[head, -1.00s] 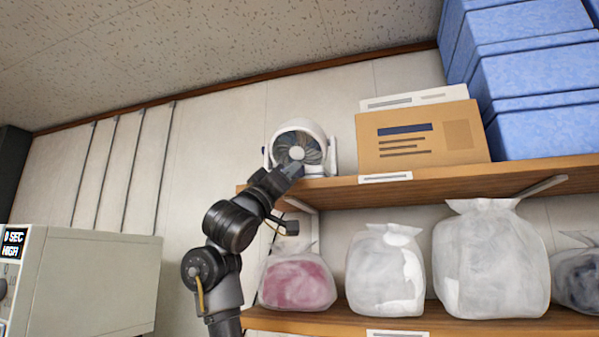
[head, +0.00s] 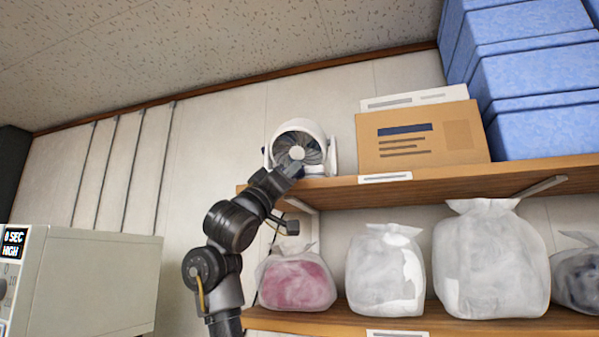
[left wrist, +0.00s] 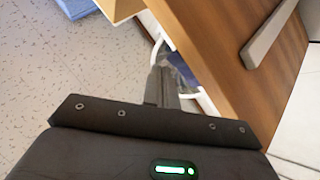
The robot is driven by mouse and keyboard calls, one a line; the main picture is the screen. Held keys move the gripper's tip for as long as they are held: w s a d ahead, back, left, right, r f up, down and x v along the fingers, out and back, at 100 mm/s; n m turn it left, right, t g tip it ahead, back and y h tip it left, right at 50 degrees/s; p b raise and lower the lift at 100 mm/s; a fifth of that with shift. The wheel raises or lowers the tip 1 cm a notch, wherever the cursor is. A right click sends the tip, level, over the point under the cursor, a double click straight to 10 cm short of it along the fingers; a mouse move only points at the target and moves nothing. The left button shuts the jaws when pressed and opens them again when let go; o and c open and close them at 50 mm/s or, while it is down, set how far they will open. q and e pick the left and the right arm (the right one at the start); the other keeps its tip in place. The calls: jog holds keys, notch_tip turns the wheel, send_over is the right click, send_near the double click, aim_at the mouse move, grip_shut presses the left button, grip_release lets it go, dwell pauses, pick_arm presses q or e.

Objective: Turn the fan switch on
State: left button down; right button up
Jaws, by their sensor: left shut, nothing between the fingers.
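A small white fan (head: 312,133) with a round grille stands on the upper shelf at its left end, facing out. My left gripper (head: 296,170) reaches up from below and is shut and empty. Its fingertips are at the fan's lower front, overlapping the base in the head view; I cannot tell whether they touch it. In the left wrist view the closed fingers (left wrist: 162,78) point at the fan, of which a white curved edge (left wrist: 184,72) shows, largely hidden behind them. The fan switch cannot be made out. My right gripper is not in view.
The wooden upper shelf (head: 450,181) also carries a brown box (head: 470,140) and blue boxes (head: 540,80). Several filled plastic bags, one pink (head: 297,283), stand on the lower shelf. A beige appliance (head: 95,280) is at lower left. Bare wall lies left of the fan.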

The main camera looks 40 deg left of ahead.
pick_arm(q)
jog(key=shift+w+a, duration=0.1)
jog(key=shift+w, duration=0.3)
jog(key=shift+w, duration=0.35)
dwell(0.8)
jog(key=shift+s, duration=0.1)
jog(key=shift+s+b, duration=0.8)
jog(key=s+b, duration=0.2)
jog(key=s+d+b, duration=0.1)
jog(key=s+b, duration=0.1)
jog(key=s, duration=0.1)
jog(key=shift+d+b, duration=0.1)
jog(key=shift+b, duration=0.2)
